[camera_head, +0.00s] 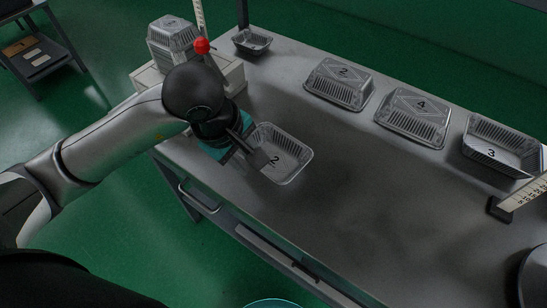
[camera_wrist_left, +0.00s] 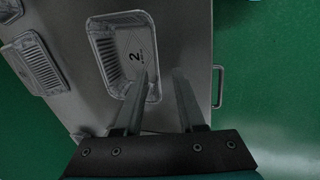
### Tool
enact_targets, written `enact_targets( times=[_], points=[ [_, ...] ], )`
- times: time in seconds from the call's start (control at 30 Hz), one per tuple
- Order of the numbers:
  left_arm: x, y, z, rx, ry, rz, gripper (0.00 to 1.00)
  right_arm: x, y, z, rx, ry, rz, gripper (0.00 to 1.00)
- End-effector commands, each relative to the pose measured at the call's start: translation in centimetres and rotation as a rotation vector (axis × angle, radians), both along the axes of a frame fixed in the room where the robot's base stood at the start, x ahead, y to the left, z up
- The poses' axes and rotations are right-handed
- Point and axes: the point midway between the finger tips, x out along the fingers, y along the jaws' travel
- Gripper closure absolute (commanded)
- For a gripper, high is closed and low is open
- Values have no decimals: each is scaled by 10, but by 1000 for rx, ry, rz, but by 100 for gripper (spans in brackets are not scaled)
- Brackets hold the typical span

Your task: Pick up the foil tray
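A foil tray (camera_head: 294,172) marked 2 stands upright, open side up, on the grey metal table near its front edge. My left gripper (camera_head: 258,158) is at the tray's left side, seen from above in the head view. In the left wrist view the same tray (camera_wrist_left: 106,55) lies beyond the fingers. There the left gripper (camera_wrist_left: 162,76) is open, its two fingers apart with nothing held. One finger overlaps the tray's near wall in the picture; the other is outside it. I cannot tell whether they touch. My right gripper is not in view.
Upturned trays marked 2 (camera_head: 341,84) and 4 (camera_head: 413,116) lie at the back, with an open tray marked 3 (camera_head: 497,150) at the right. A small tray (camera_head: 252,41) and stacked trays (camera_head: 172,38) stand at the left. The table (camera_head: 370,200) is clear in the middle.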

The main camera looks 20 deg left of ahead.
Motion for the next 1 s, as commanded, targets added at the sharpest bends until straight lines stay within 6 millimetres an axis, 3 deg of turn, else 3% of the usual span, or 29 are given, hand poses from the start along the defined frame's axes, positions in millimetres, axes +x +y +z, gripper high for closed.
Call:
enact_targets(
  times=[0.17, 0.5, 0.8, 1.0],
  points=[
    [3, -2, -10, -1, 2, -1, 61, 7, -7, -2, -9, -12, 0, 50],
    [23, -8, -50, -2, 1, 1, 61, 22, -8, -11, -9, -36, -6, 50],
    [24, -8, -53, 0, -2, 0, 61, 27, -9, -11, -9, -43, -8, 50],
    [24, -8, -53, -1, -2, 1, 84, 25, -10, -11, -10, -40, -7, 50]
  ],
)
